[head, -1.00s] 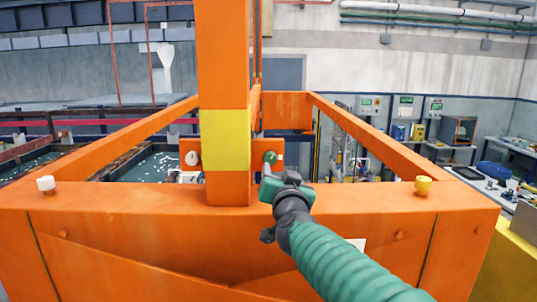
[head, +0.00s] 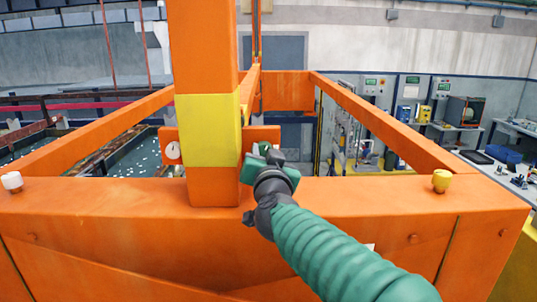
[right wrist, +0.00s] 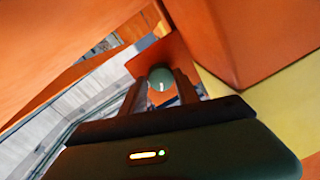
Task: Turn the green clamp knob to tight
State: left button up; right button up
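The green clamp knob (head: 263,147) sits on an orange plate just right of the yellow-banded post, partly hidden behind my right gripper in the head view. In the right wrist view the knob (right wrist: 160,78) is round and green with a short pale mark on its face. My right gripper (head: 268,158) is at the knob. In the right wrist view its two dark fingers (right wrist: 158,90) are apart, one on each side of the knob, with gaps visible. Whether the fingertips reach around the knob is hard to tell. My left gripper is out of view.
The orange post with a yellow band (head: 208,130) stands close left of my gripper. A white round knob (head: 173,150) is on the plate's other side. The orange front beam (head: 350,195) lies below, with a white cap (head: 12,181) and a yellow cap (head: 441,180).

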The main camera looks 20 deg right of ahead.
jog(key=shift+a, duration=0.1)
jog(key=c, duration=0.4)
jog(key=shift+a, duration=0.3)
grip_shut()
jog(key=shift+d+f, duration=0.1)
jog(key=shift+d, duration=0.3)
jog(key=shift+a+f+m+b, duration=0.15)
jog(key=shift+m+b, duration=0.35)
jog(key=shift+m, duration=0.7)
jog(key=m+b, duration=0.1)
jog(key=m, duration=0.2)
jog(key=shift+m, duration=0.4)
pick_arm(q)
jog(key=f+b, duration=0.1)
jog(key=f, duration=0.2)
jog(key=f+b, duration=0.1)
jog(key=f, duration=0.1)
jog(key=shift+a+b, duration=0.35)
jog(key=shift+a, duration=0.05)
pick_arm(e)
jog(key=m, duration=0.5)
jog(key=shift+f+m+h, duration=0.15)
jog(key=shift+m+h, duration=0.15)
jog(key=shift+m, duration=0.1)
jog(key=shift+f, duration=0.1)
jog(key=o, duration=0.7)
grip_release()
jog(key=o, duration=0.5)
jog(key=shift+r, duration=0.2)
